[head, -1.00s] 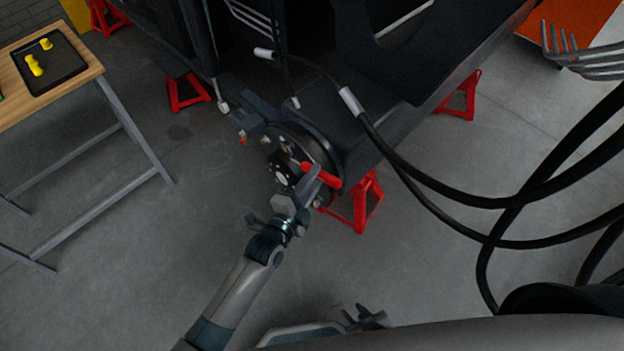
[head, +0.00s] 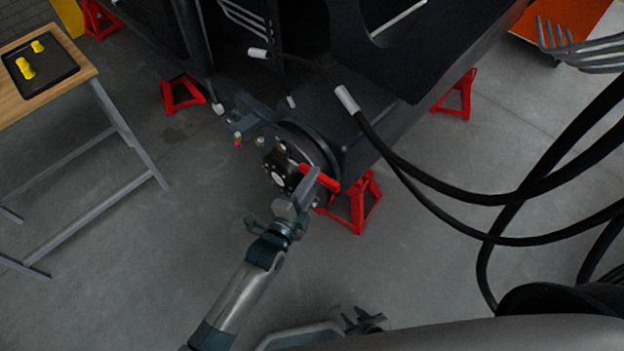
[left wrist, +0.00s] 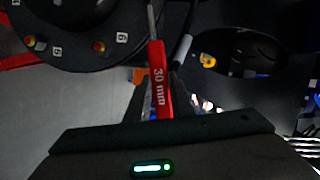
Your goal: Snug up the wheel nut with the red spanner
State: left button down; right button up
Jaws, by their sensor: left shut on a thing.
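The red spanner (head: 322,180) is at the wheel hub (head: 283,170), below the dark chassis. In the left wrist view its red handle (left wrist: 159,75), marked 30 mm, points up and its grey shank runs out of the top edge. My left gripper (head: 308,190) is shut on the handle; its fingers show dimly in the left wrist view. The spanner's head and the nut under it are too small or hidden to judge the fit. Other wheel nuts (left wrist: 99,46) with number labels show on the dark disc. My right gripper (head: 364,320) is low in the head view, away from the hub, its fingers apart and empty.
A red jack stand (head: 358,205) stands close right of the hub, under the chassis (head: 385,120). Black hoses (head: 430,195) hang at the right. A wooden-topped table (head: 82,72) with a black tray (head: 62,70) of yellow pieces is at the left. The floor between is clear.

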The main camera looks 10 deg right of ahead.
pick_arm(q)
jog(key=shift+s+d+f+m+b, duration=0.15)
jog(key=shift+f+m+b, duration=0.25)
jog(key=shift+f+b, duration=0.2)
jog(key=shift+f, duration=0.15)
notch_tip(320, 180, down, 3)
jog(key=m+b, duration=0.2)
jog(key=b, duration=0.1)
jog(key=shift+s+t+h+b, duration=0.1)
jog(key=shift+t+h+b, duration=0.2)
jog(key=shift+t, duration=0.1)
